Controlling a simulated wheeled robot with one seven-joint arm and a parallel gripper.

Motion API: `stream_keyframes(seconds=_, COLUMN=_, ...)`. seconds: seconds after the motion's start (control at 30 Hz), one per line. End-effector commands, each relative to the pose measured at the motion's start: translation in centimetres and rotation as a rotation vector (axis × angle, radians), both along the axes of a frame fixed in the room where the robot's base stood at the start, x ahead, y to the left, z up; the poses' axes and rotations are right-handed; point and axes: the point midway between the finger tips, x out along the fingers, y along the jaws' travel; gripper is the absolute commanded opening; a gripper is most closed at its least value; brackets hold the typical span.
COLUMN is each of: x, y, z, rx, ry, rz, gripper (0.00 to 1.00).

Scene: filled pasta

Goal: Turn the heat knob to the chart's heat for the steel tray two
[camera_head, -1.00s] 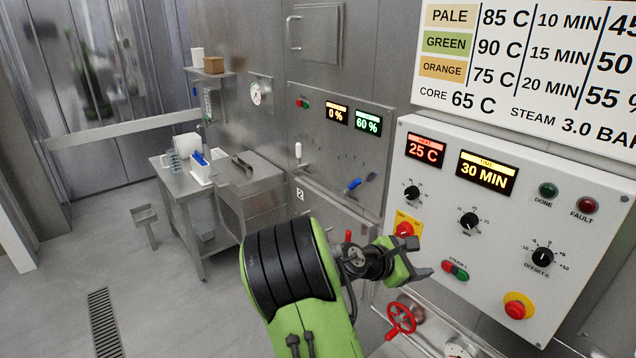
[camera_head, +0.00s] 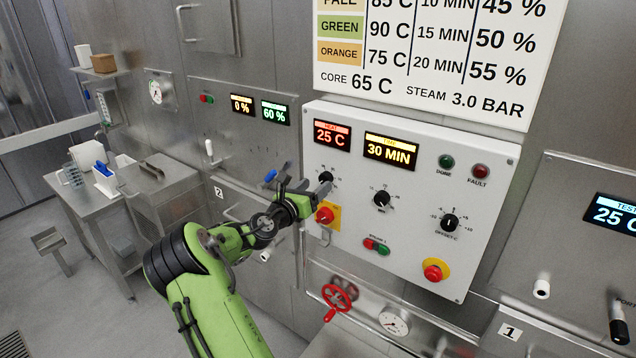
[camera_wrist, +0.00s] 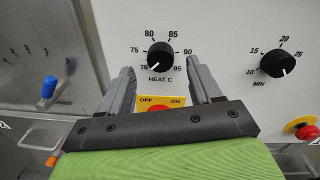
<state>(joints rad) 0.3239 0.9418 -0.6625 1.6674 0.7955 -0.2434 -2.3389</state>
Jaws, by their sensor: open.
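The black heat knob (camera_wrist: 160,57) is on the white control panel (camera_head: 420,262), with a printed scale around it from 70 to 95. Its white mark points down-left, near 70. My gripper (camera_wrist: 160,72) is open, with one finger on each side below the knob; I cannot tell whether either touches it. In the head view, my gripper (camera_head: 308,186) is at the knob and partly hides it. The red heat display (camera_head: 332,135) reads 25 C. The wall chart (camera_head: 425,55) gives pale 85 C, green 90 C and orange 75 C. I see no steel tray marked two.
A red switch on a yellow plate (camera_head: 326,214) sits just below the heat knob. The time knob (camera_head: 382,199) is to its right. A red emergency button (camera_head: 436,270) and a red valve wheel (camera_head: 338,300) are lower. A blue-handled lever (camera_wrist: 48,88) is left.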

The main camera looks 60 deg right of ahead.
Motion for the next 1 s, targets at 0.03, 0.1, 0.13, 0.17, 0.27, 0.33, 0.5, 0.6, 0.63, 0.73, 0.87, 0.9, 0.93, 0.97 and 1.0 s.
stream_keyframes(seconds=0.03, x=-0.2, y=-1.0, z=0.1, rx=-0.001, ry=-0.002, rz=-0.002, gripper=0.64)
stream_keyframes(seconds=0.1, x=-0.3, y=-2.1, z=0.1, rx=-0.002, ry=-0.002, rz=-0.002, gripper=0.64)
stream_keyframes(seconds=0.13, x=-0.3, y=-2.4, z=0.0, rx=0.000, ry=-0.001, rz=-0.001, gripper=0.64)
stream_keyframes(seconds=0.17, x=-0.3, y=-2.6, z=0.0, rx=0.000, ry=-0.002, rz=0.000, gripper=0.64)
stream_keyframes(seconds=0.27, x=-0.4, y=-3.1, z=0.0, rx=0.001, ry=0.000, rz=0.000, gripper=0.64)
stream_keyframes(seconds=0.33, x=-0.3, y=-3.1, z=0.0, rx=0.001, ry=0.000, rz=0.001, gripper=0.64)
stream_keyframes(seconds=0.5, x=-0.3, y=-3.1, z=0.0, rx=0.001, ry=-0.001, rz=0.001, gripper=0.59)
stream_keyframes(seconds=0.6, x=-0.3, y=-3.1, z=0.0, rx=0.001, ry=-0.001, rz=0.001, gripper=0.44)
stream_keyframes(seconds=0.63, x=-0.3, y=-3.1, z=0.0, rx=0.001, ry=-0.001, rz=0.001, gripper=0.39)
stream_keyframes(seconds=0.73, x=-0.3, y=-3.1, z=0.0, rx=0.001, ry=-0.001, rz=0.001, gripper=0.24)
stream_keyframes(seconds=0.87, x=-0.3, y=-3.1, z=0.0, rx=0.001, ry=-0.001, rz=0.001, gripper=0.08)
stream_keyframes(seconds=0.9, x=-0.3, y=-3.1, z=0.0, rx=0.001, ry=-0.002, rz=0.001, gripper=0.08)
stream_keyframes(seconds=0.93, x=-0.3, y=-3.1, z=0.0, rx=0.001, ry=-0.003, rz=0.001, gripper=0.08)
stream_keyframes(seconds=0.97, x=-0.3, y=-3.1, z=0.0, rx=0.001, ry=-0.005, rz=0.001, gripper=0.08)
stream_keyframes(seconds=1.0, x=-0.3, y=-3.1, z=0.0, rx=0.000, ry=-0.009, rz=0.001, gripper=0.08)
